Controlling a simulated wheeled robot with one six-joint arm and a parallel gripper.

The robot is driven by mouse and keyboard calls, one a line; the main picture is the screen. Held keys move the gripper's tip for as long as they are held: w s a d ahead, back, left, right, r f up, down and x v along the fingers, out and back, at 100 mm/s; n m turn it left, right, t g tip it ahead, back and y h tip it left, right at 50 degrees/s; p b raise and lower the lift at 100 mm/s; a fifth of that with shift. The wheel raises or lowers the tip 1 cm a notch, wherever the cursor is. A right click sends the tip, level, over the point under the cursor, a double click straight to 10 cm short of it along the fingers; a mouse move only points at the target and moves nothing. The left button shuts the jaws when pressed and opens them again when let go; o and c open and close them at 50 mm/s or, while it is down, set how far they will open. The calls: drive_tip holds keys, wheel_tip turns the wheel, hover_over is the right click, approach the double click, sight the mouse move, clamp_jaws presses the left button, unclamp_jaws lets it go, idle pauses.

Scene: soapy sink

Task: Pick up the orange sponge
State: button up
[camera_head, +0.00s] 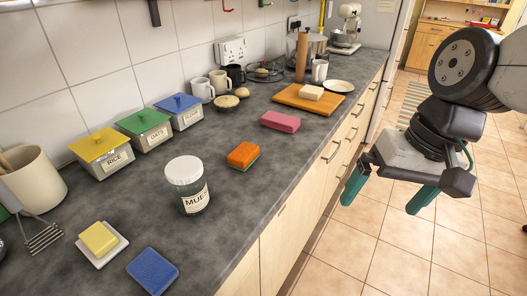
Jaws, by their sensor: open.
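The orange sponge (243,153) lies on the dark grey counter (228,190), near the middle of the picture. It has an orange top and a green underside. My gripper (385,197) is at the right, over the tiled floor beyond the counter's front edge. Its two teal fingers are spread apart with nothing between them. It is well apart from the sponge. Nothing covers the sponge in this view.
A lidded jar (188,186) stands left of the sponge. A pink sponge (280,121) lies behind it, and a wooden board (309,98) farther back. Counter around the orange sponge is clear.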

drive_tip(key=w+a+f+m+y, duration=0.1)
drive_tip(key=w+a+m+y, duration=0.5)
drive_tip(key=w+a, duration=0.4)
drive_tip(key=m+t+y, duration=0.3)
drive_tip(key=m+t, duration=0.4)
drive_tip(key=m, duration=1)
approach(246, 152)
drive_tip(key=x, duration=0.5)
drive_tip(key=shift+a+r, duration=0.1)
drive_tip(key=shift+r, duration=0.25)
drive_tip(key=shift+w+a+f+m, duration=0.15)
drive_tip(key=shift+w+f+m, duration=0.15)
drive_tip(key=shift+m, duration=0.1)
drive_tip(key=x, duration=0.7)
drive_tip(key=shift+s+f, duration=0.1)
drive_tip(key=shift+f, duration=0.2)
drive_tip(key=c, duration=0.8)
